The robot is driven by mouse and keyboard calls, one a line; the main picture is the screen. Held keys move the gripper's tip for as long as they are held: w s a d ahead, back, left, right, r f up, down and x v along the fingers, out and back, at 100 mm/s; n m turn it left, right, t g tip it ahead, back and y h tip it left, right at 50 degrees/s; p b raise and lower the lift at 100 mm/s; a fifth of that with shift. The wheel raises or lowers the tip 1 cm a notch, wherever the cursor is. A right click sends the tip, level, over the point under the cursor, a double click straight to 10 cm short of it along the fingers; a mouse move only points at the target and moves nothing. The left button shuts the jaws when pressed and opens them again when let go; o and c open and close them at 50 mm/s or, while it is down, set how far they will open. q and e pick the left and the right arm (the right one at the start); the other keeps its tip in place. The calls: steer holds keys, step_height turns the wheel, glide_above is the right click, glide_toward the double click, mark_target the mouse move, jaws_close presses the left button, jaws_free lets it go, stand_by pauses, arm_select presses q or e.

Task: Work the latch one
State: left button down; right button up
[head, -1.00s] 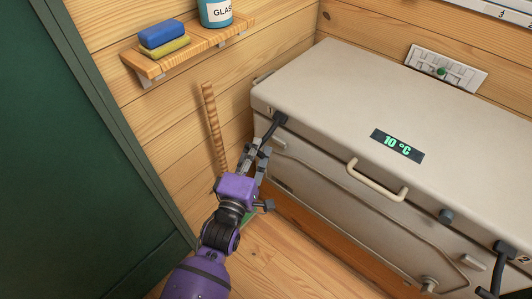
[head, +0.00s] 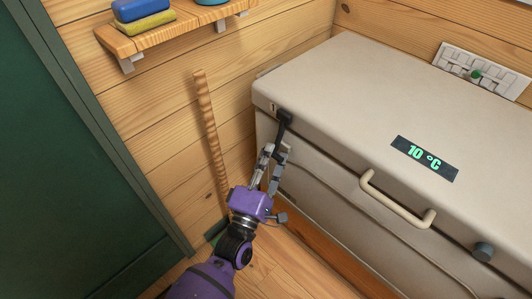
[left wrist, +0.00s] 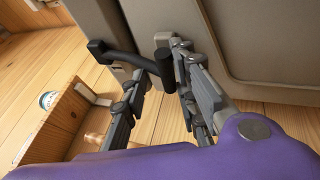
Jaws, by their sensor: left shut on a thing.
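Latch one is a black lever (head: 284,120) at the left front corner of the pale chest cooler (head: 330,80), beside a printed "1". It hangs from the lid edge down over the front. In the left wrist view the black lever (left wrist: 125,58) runs in between my fingers. My left gripper (head: 275,153) is shut on the lever's lower end, which the fingers partly hide. The gripper also shows in the left wrist view (left wrist: 156,78). The lid looks closed. My right gripper is not in view.
The cooler has a beige handle (head: 397,200), a round grey knob (head: 483,251) and a "10 °C" display (head: 425,158). A wooden stick (head: 208,125) leans on the plank wall left of my gripper. A shelf (head: 150,42) holds sponges. A green door (head: 60,150) stands left.

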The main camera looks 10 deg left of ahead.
arm_select(q)
steer(key=shift+w+d+r, duration=0.2)
steer(key=shift+w+r, duration=0.05)
steer(key=shift+r, duration=0.1)
steer(key=c, duration=1.7)
jaws_free()
steer(key=shift+c, duration=0.2)
steer(key=shift+f, duration=0.1)
steer(key=shift+d, duration=0.1)
steer(key=v, duration=1.2)
steer(key=shift+f, duration=0.1)
